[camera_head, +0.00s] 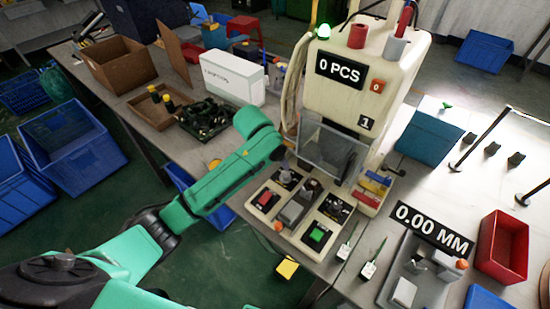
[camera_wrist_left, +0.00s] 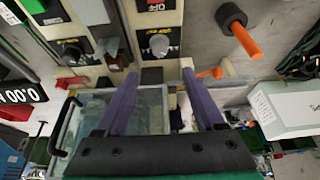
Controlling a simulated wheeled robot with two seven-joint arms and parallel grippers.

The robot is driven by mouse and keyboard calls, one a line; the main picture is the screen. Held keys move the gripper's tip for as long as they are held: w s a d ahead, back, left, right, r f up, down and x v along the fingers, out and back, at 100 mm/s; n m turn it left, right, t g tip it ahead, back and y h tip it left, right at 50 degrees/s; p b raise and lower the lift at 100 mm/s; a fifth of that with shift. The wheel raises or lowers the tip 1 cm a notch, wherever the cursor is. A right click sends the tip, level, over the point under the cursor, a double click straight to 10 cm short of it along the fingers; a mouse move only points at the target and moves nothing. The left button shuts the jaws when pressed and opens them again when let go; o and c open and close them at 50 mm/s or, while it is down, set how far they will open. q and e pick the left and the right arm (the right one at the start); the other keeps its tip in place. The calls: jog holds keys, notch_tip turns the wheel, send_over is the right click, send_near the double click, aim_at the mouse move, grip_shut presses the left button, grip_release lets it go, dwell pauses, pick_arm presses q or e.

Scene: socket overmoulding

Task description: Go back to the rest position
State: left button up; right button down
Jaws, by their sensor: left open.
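My left arm reaches in from the lower left of the head view, and its green links bend up toward the cream moulding machine (camera_head: 342,92). My left gripper (camera_head: 281,152) is at the arm's far end, close to the machine's left side, and its fingers are hard to make out there. In the left wrist view the two purple fingers of the left gripper (camera_wrist_left: 158,82) are apart with nothing held between them. Beyond them are the machine's clear guard (camera_wrist_left: 145,112) and its control panel with knobs and buttons. My right gripper is in neither view.
A white box (camera_head: 232,76) and a cardboard tray with dark parts stand left of the machine. A clear guard (camera_head: 330,150) hangs above the button panel (camera_head: 302,207). A grey measuring fixture (camera_head: 425,262) and a red bin (camera_head: 502,247) are at right. Blue crates (camera_head: 72,150) stand on the floor.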

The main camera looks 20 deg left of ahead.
pick_arm(q)
jog(key=shift+v, duration=0.85)
